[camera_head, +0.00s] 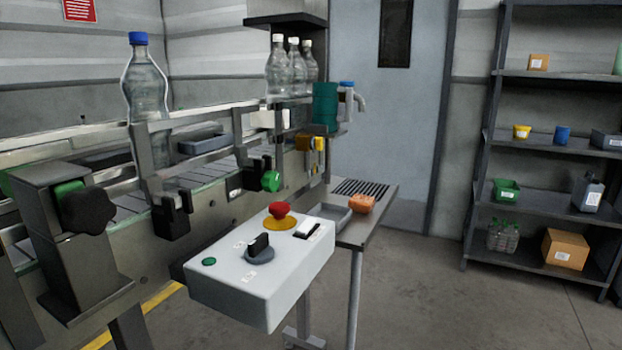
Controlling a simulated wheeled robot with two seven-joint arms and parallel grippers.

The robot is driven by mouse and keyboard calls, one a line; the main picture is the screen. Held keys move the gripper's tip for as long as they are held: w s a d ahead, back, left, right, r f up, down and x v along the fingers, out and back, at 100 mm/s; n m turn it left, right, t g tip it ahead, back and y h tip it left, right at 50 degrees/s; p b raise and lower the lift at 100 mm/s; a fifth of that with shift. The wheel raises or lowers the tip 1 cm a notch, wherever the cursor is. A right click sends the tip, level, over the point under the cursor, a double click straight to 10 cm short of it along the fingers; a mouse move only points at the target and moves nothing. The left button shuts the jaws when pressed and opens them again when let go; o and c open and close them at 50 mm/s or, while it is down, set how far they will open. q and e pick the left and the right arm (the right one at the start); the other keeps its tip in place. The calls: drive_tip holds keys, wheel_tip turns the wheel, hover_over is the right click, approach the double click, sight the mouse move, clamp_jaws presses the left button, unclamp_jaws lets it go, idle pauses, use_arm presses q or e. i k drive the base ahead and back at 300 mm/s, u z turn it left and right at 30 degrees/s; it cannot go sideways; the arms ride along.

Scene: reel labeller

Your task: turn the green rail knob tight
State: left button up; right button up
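A small round green knob (271,181) sits on a black clamp (253,176) at the side of the conveyor (215,205), behind the control box. I take it to be the green rail knob. How tight it is cannot be told from here. A second black clamp (171,219) sits nearer on the same rail, with no green knob showing. A large black lobed knob (88,209) with a green part (69,189) behind it is on the grey housing at the left. Neither of my grippers is in view.
A white control box (225,292) with a red button (280,209) and black switch juts out in front of the conveyor. A blue-capped bottle (146,90) stands on the conveyor. A side table (376,222) holds an orange object (361,203). Shelves (537,200) stand right; floor between is clear.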

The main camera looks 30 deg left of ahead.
sight(270, 181)
drive_tip(key=i, duration=0.45)
drive_tip(key=u, duration=0.65)
